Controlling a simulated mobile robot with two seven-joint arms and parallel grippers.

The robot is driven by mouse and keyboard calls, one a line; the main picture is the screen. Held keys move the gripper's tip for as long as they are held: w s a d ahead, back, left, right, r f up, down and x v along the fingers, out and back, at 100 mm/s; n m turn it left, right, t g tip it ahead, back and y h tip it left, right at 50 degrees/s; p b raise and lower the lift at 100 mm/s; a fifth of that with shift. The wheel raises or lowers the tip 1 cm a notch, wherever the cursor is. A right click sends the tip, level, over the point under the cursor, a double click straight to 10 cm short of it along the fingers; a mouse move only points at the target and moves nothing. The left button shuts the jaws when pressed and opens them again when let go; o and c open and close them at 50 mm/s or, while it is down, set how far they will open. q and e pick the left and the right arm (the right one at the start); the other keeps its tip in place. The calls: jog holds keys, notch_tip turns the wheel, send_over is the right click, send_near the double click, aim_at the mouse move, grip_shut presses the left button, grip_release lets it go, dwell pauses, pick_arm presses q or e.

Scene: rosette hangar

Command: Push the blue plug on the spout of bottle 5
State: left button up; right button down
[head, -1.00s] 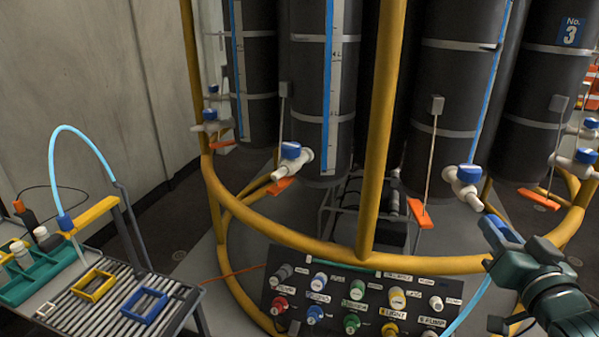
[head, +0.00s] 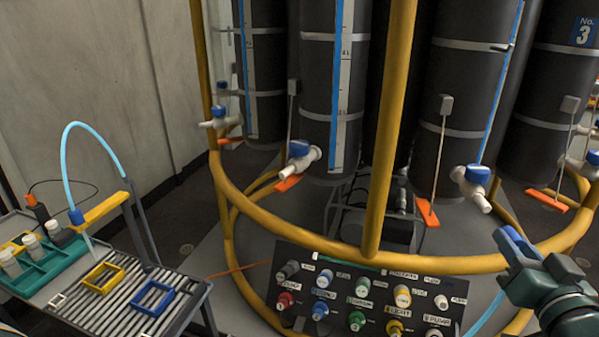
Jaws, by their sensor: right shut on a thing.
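Several dark bottles stand in a yellow frame, each with a white spout and blue valve low on its front. Spouts show at the left (head: 219,119), the middle (head: 302,158) and right of centre (head: 473,187). The only number I can read is No. 3 on the far-right bottle (head: 558,95); I cannot tell which is bottle 5. My right gripper (head: 512,246) is at the lower right, shut on a blue piece, apparently the blue plug (head: 508,237). It is below and right of the right-of-centre spout, apart from it. My left gripper is not in view.
The yellow ring rail (head: 300,245) curves in front of the bottles. A dark panel of coloured knobs (head: 335,295) hangs below it. At the left is a ribbed bench (head: 110,315) with a light-blue hose (head: 85,128), yellow and blue frames and a green rack (head: 45,265).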

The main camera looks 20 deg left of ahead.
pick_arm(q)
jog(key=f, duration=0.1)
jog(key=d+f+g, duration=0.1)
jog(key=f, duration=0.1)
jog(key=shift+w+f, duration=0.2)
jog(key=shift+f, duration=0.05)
pick_arm(e)
jog(key=s+d+f+m+h, duration=0.2)
jog(key=s+f+h, duration=0.3)
jog(key=s+f, duration=0.3)
jog(key=shift+f+m+t, duration=0.15)
jog(key=shift+m+t, duration=0.25)
jog(key=shift+m, duration=0.3)
jog(key=shift+s+d, duration=0.1)
